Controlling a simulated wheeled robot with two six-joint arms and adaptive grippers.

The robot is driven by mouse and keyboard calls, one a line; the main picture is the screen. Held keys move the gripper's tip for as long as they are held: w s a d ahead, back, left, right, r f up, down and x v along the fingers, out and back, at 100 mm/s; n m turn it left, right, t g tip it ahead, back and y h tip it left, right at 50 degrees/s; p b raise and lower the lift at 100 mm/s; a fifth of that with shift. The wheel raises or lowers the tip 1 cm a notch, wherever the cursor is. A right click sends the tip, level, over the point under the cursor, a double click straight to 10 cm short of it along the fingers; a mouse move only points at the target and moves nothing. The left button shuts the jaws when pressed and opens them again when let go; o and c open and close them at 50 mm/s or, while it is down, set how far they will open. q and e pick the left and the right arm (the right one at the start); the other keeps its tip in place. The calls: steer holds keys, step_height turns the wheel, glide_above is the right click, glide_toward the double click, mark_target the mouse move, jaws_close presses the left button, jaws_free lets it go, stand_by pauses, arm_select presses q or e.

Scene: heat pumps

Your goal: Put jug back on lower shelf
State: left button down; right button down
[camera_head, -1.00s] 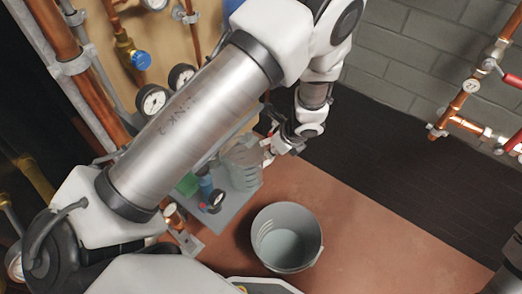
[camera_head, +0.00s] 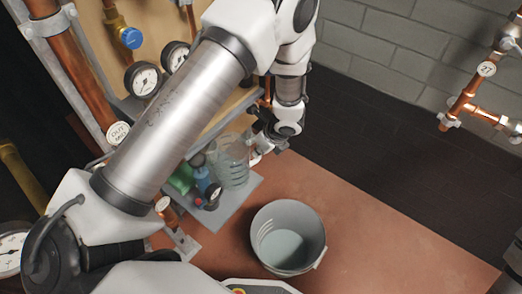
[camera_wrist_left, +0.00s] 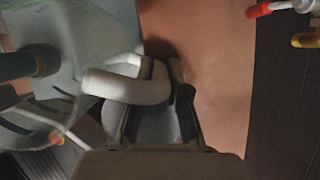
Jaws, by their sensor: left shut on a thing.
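The clear greenish jug (camera_head: 232,165) is upright at or over the grey lower shelf (camera_head: 232,208), near its back; I cannot tell whether its base touches. My left gripper (camera_head: 263,146) is at the jug's right side, shut on its handle. In the left wrist view the jug (camera_wrist_left: 62,75) fills the left side, and its pale handle (camera_wrist_left: 125,86) lies between the fingers of my left gripper (camera_wrist_left: 160,100). My arm hides part of the shelf area. My right gripper is not in view.
A blue bottle (camera_head: 204,182) and a green item (camera_head: 181,180) stand left of the jug. A grey bucket (camera_head: 288,238) with liquid stands on the red floor (camera_head: 375,225) in front. Gauges (camera_head: 143,79) and copper pipes (camera_head: 75,75) are at left; more pipework (camera_head: 470,95) is at right.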

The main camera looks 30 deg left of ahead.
arm_select(q)
steer(key=c, duration=1.2)
jaws_free()
steer(key=shift+f, duration=0.15)
steer(key=shift+r+p, duration=0.4)
steer(key=shift+r, duration=0.1)
steer(key=p+v, duration=0.7)
steer(key=v, duration=0.4)
steer(key=shift+d+r, duration=0.15)
steer(key=shift+d, duration=0.1)
